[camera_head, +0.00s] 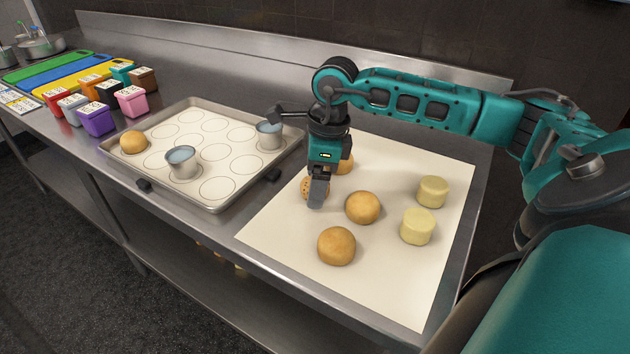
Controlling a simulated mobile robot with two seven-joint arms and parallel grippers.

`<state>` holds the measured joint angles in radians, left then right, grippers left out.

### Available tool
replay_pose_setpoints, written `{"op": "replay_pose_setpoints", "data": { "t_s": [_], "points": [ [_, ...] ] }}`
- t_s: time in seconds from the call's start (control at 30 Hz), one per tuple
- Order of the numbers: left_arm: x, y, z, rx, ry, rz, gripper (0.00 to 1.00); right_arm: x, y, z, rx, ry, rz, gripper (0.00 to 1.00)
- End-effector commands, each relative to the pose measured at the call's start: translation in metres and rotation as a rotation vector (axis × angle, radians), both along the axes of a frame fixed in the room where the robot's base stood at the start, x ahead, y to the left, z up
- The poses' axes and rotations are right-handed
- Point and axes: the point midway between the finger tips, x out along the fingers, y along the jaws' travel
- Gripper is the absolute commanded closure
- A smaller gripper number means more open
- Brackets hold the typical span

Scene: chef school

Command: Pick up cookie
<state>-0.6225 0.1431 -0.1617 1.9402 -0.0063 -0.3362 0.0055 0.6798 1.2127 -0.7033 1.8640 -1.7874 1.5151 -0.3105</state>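A speckled cookie (306,190) lies on the white sheet (385,286), mostly hidden behind my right gripper (317,200). The gripper points down right at the cookie; its fingers overlap in this view, so I cannot tell whether they are open or closed around it. Plain golden round cookies (337,245) and (362,207) lie in front and to the right. Another golden one (346,164) is partly hidden behind the gripper. Two pale cylindrical pieces (418,226) and (433,191) stand at the right of the sheet. My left gripper is not in view.
A baking tray (215,207) with printed circles lies left of the sheet, holding a golden cookie (134,142) and two metal cups (181,162) and (269,134). Several coloured boxes (96,119) and cutting boards (55,72) are farther left. A raised metal ledge runs behind.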

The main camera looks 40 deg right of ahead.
Motion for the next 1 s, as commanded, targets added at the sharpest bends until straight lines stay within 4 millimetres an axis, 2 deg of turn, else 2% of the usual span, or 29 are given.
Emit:
{"op": "replay_pose_setpoints", "data": {
  "t_s": [0.07,0.53,0.83,1.0],
  "points": [
    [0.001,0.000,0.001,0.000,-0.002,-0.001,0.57,0.000,0.000,0.000,0.000,0.000,0.000,0.26],
    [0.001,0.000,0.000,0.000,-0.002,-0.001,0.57,0.000,0.000,0.001,0.000,0.000,0.000,0.71],
    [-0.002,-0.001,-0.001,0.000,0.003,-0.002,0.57,0.000,0.000,0.003,0.000,-0.001,0.000,0.71],
    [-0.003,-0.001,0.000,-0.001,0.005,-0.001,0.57,0.001,0.000,0.017,0.000,-0.004,0.000,0.71]
  ]
}}
